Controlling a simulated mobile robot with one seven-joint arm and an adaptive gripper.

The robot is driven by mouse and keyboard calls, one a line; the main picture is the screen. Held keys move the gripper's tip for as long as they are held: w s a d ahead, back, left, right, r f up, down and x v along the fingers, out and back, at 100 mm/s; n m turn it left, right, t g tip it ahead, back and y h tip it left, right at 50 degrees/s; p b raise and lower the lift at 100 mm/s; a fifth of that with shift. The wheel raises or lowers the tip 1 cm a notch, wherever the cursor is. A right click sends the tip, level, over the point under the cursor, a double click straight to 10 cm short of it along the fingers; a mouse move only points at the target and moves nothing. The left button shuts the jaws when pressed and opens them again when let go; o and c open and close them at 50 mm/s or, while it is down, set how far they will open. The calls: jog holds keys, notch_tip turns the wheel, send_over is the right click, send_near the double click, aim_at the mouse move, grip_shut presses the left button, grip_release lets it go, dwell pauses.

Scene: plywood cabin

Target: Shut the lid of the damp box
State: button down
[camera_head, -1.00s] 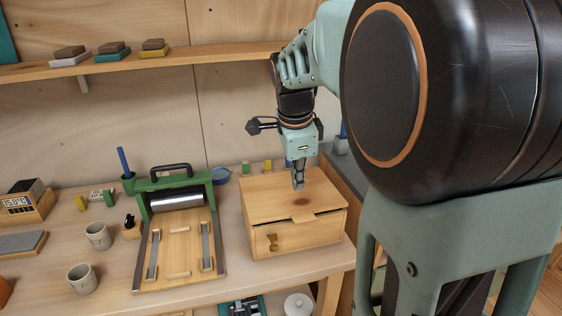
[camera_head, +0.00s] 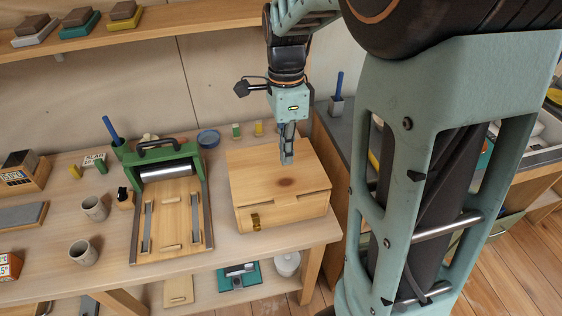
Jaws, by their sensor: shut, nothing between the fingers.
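The damp box appears to be the pale wooden box (camera_head: 290,212) at the right end of the workbench. Its lid (camera_head: 258,180) lies down flat over the top, with a dark round spot near its front. A thin dark line runs under the lid's front edge; I cannot tell whether it is a small gap. A brass latch piece (camera_head: 255,221) sits on the front face. My gripper (camera_head: 287,161) is shut and empty, pointing down over the back part of the lid. Its fingertips are at or just above the lid; contact cannot be told.
A small press with a green frame (camera_head: 160,160) stands left of the box. Two cups (camera_head: 94,208) and a blue dish (camera_head: 208,138) are on the bench (camera_head: 110,240). Small coloured blocks (camera_head: 258,128) stand behind the box. A wall shelf (camera_head: 180,32) runs above.

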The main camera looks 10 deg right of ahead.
aim_at(287, 201)
jog(key=f, duration=0.8)
jog(key=s+f, duration=0.1)
jog(key=f, duration=0.4)
jog(key=shift+p, duration=0.4)
jog(key=shift+s+f+b, duration=0.15)
jog(key=shift+f+b, duration=0.65)
jog(key=shift+f, duration=0.4)
jog(key=shift+r, duration=0.1)
